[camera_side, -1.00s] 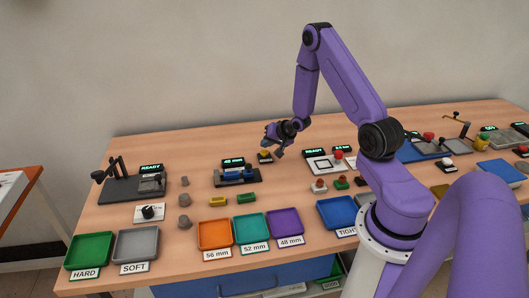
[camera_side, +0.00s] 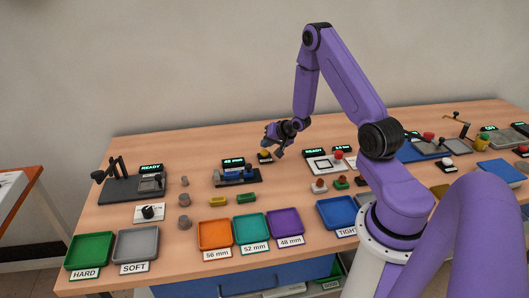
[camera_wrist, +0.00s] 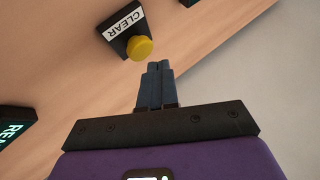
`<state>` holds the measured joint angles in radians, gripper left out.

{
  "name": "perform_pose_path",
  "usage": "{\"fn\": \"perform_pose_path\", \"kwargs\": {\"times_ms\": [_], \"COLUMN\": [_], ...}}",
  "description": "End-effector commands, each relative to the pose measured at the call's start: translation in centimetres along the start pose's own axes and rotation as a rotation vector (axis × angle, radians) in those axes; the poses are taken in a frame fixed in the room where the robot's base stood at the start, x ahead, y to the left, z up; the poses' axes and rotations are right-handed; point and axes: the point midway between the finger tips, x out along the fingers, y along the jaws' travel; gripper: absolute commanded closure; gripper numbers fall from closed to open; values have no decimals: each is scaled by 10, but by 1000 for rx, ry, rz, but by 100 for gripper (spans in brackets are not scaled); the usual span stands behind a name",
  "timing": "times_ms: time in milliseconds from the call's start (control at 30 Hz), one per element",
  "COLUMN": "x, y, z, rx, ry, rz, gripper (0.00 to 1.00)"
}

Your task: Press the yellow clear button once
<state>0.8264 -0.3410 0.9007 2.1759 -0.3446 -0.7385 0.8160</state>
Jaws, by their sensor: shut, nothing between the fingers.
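The yellow clear button (camera_wrist: 139,47) shows in the wrist view as a round yellow cap on a small black base, beside a white label reading CLEAR (camera_wrist: 125,25). My gripper (camera_wrist: 158,66) is shut and empty, its fingertips just to the right of and below the button in that view. A small gap appears between them, and I cannot tell the height difference. In the side view my gripper (camera_side: 270,146) hangs above the back of the table, close over the small dark button base (camera_side: 265,158). The button cap shows there only as a small yellow patch.
A caliper-like gauge with a 48 mm display (camera_side: 236,177) stands left of the button. A white panel with a READY display (camera_side: 322,164) stands to the right. Orange (camera_side: 214,249), teal and purple trays lie in front. Bare table surrounds the button base.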

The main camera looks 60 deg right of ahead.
Motion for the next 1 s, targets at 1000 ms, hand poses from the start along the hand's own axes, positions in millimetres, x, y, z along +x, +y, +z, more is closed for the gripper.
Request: {"fn": "perform_pose_path", "kwargs": {"times_ms": [1000], "x": [6], "y": [5], "z": [5], "rx": [0], "ry": [0], "rz": [0], "gripper": [100]}}
